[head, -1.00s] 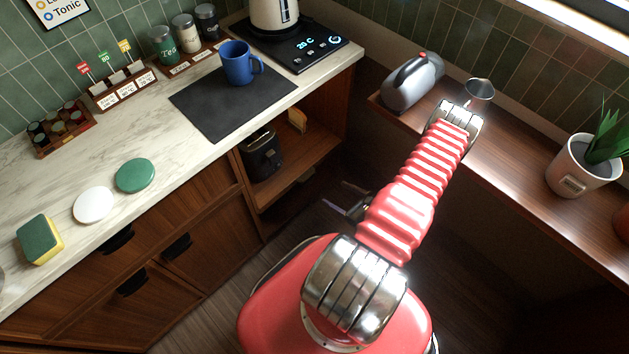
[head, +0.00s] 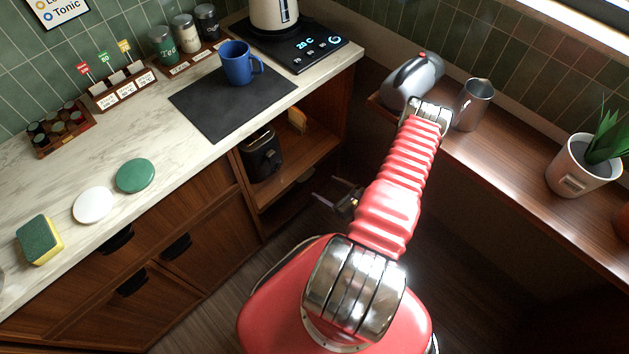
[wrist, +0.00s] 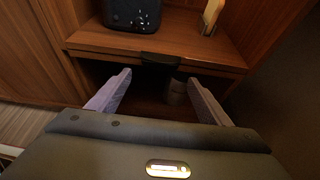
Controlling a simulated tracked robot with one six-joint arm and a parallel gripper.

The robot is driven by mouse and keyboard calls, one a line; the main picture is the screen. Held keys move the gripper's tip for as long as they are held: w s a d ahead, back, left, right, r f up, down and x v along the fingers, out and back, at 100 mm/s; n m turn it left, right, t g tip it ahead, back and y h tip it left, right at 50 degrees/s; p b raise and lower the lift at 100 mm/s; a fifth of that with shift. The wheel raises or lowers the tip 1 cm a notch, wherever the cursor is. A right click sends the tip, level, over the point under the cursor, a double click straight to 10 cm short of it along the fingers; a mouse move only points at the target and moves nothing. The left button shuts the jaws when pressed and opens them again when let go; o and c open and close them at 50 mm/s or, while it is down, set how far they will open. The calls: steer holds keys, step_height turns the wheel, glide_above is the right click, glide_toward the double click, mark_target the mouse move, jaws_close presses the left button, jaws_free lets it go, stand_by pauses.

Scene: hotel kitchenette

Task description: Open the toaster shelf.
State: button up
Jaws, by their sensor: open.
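The toaster shelf (head: 290,174) is a wooden board in the open cabinet bay under the counter; it also shows at the top of the wrist view (wrist: 217,54). A black toaster (head: 263,155) stands on its left part. A dark handle (wrist: 161,58) sits at the middle of its front edge. My gripper (head: 325,188) is open and empty in front of the bay. In the wrist view my gripper's two fingers (wrist: 159,78) point at the shelf front, one to each side of the handle and apart from it.
Bread (head: 297,119) stands on the shelf's right side. A can-like object (wrist: 177,90) is in the dark space below the shelf. Drawers with black handles (head: 177,247) lie left of the bay. A wooden ledge (head: 515,172) runs along the right, beneath my arm.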

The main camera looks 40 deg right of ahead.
mark_target(310, 178)
steer(key=x, duration=0.8)
steer(key=shift+w+f, duration=0.1)
steer(key=shift+c, duration=0.4)
steer(key=c, duration=1.2)
steer(key=shift+d, duration=0.1)
